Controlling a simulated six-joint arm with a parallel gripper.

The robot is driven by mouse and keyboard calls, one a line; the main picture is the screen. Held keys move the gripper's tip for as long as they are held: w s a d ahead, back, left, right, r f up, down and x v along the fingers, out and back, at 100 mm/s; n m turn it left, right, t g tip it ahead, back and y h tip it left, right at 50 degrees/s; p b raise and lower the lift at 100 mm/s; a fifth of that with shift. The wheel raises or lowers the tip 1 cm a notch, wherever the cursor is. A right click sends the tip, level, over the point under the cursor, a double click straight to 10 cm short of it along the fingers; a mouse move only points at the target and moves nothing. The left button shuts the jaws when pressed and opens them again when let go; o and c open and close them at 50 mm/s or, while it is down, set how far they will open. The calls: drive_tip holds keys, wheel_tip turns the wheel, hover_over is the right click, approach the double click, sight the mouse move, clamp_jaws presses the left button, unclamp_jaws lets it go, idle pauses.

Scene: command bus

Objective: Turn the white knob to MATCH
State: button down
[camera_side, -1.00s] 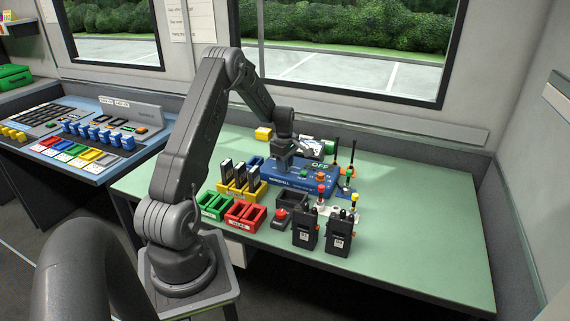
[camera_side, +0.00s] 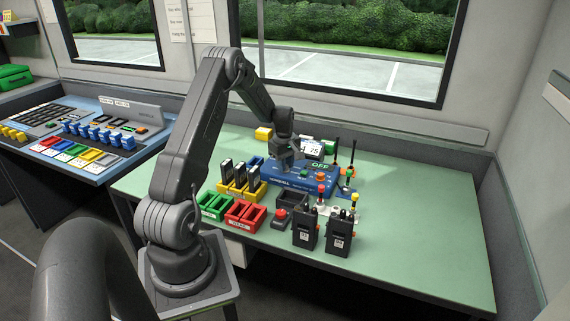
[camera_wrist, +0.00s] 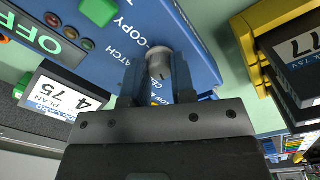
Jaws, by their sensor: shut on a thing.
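The white knob (camera_wrist: 159,62) sits on the blue console (camera_wrist: 205,42), which has printed labels reading MATCH and COPY beside the knob in the wrist view. Another label is partly hidden by my gripper. My gripper (camera_wrist: 158,74) is shut on the knob, one finger on each side. Exactly where the knob points is hard to tell. In the side view the blue console (camera_side: 318,187) stands on the green table, and my gripper (camera_side: 284,166) comes down on its left part, hiding the knob. The console's green display (camera_wrist: 32,34) reads OFF.
A card display (camera_wrist: 62,95) showing 4 75 stands by the console. Yellow holders (camera_side: 240,190) with black devices are to the left. Two black radios (camera_side: 340,232) and a red button (camera_side: 282,214) are in front. The table's right side (camera_side: 425,230) is clear.

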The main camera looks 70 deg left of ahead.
drive_tip(key=m, duration=0.5)
drive_tip(key=shift+m, duration=0.3)
drive_tip(key=m, duration=0.4)
drive_tip(key=shift+m, duration=0.3)
drive_tip(key=m, duration=0.9)
drive_tip(key=shift+m, duration=0.4)
drive_tip(key=c, duration=0.9)
unclamp_jaws()
drive_tip(key=shift+c, duration=0.2)
drive_tip(key=shift+r, duration=0.1)
